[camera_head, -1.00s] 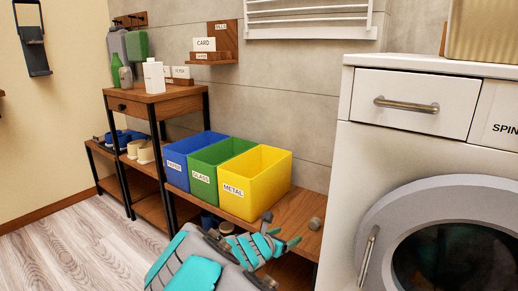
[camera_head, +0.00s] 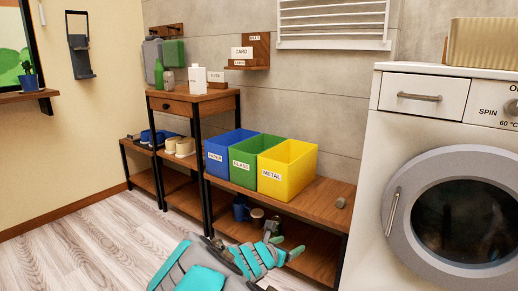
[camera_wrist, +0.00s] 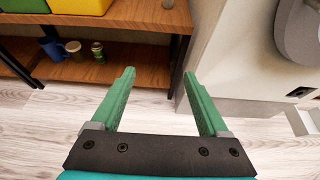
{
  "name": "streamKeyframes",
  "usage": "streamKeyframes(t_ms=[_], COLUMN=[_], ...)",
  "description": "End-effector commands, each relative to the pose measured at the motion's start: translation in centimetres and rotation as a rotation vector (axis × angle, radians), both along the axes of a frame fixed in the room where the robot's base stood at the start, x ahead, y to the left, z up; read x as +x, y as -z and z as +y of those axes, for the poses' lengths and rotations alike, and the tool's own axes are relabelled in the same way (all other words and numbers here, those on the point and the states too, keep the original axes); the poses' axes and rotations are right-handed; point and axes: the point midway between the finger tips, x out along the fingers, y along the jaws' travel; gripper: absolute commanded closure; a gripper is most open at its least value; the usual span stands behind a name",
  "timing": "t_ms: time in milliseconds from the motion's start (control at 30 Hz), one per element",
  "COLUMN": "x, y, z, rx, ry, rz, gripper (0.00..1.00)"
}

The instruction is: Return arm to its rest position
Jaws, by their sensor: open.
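My gripper (camera_wrist: 158,92) is open and empty in the wrist view, its two green fingers apart over the wood floor. In the head view my gripper (camera_head: 291,246) shows at the bottom middle, in front of the wooden shelf unit (camera_head: 330,197). My grey and teal arm is folded low at the bottom of the head view. Nothing is between the fingers.
Blue (camera_head: 217,161), green (camera_head: 243,169) and yellow (camera_head: 300,172) bins stand on the shelf unit. A blue mug (camera_wrist: 54,48) and cans (camera_wrist: 97,51) sit on its lower shelf. A washing machine (camera_head: 371,165) stands at right. Floor (camera_head: 90,245) at left is clear.

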Motion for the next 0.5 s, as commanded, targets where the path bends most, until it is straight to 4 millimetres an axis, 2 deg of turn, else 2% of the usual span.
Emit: streamKeyframes(t_ms=[33, 267, 500], x=[0.0, -1.2, -3.6], y=[0.0, -2.0, -4.3], z=[0.0, -3.2, -7.6], rx=[0.0, 0.073, 0.183], ry=[0.0, 0.118, 0.293], rz=[0.0, -0.063, -0.15], gripper=[0.22, 0.22, 0.22])
